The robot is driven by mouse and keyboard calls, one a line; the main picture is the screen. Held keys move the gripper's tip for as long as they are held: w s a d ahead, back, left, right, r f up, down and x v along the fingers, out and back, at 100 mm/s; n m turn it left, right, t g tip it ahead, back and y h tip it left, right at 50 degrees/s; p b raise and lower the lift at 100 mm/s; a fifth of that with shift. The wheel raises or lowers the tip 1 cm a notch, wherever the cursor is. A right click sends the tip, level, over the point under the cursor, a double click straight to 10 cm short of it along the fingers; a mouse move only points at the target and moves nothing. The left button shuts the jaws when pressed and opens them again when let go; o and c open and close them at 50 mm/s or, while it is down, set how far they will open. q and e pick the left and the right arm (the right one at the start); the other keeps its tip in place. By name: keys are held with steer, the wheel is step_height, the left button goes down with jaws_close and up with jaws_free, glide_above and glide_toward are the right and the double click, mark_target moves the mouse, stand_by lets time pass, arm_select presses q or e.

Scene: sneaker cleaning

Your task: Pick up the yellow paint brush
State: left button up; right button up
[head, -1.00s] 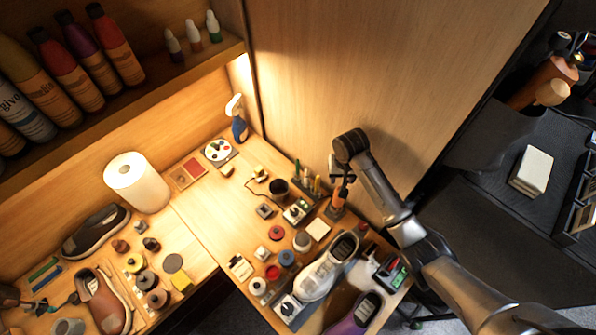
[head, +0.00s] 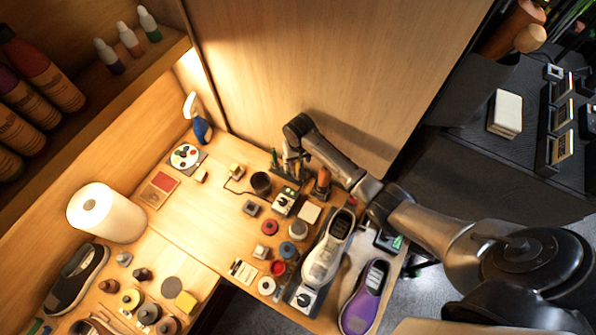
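My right gripper (head: 291,160) points down from my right arm, close to a group of upright brushes and tools at the back of the table by the wood panel. It is small and dark here, so I cannot tell how far its fingers are apart. A thin yellowish handle, likely the yellow paint brush (head: 298,171), stands among these tools right by the fingertips. I cannot tell whether the gripper touches it. A green-handled tool (head: 274,158) stands to its left and an orange-brown tool (head: 322,181) to its right. My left gripper is not in view.
A grey-white sneaker (head: 328,250) and a purple sneaker (head: 364,297) are at the table's right end. A dark cup (head: 261,183) and several small jars stand nearby. A blue spray bottle (head: 202,129) and paper towel roll (head: 104,214) are left.

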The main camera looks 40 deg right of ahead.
mark_target(298, 166)
steer(key=shift+w+f+b, duration=0.1)
steer(key=shift+f+b, duration=0.2)
steer(key=shift+f, duration=2.55)
jaws_close()
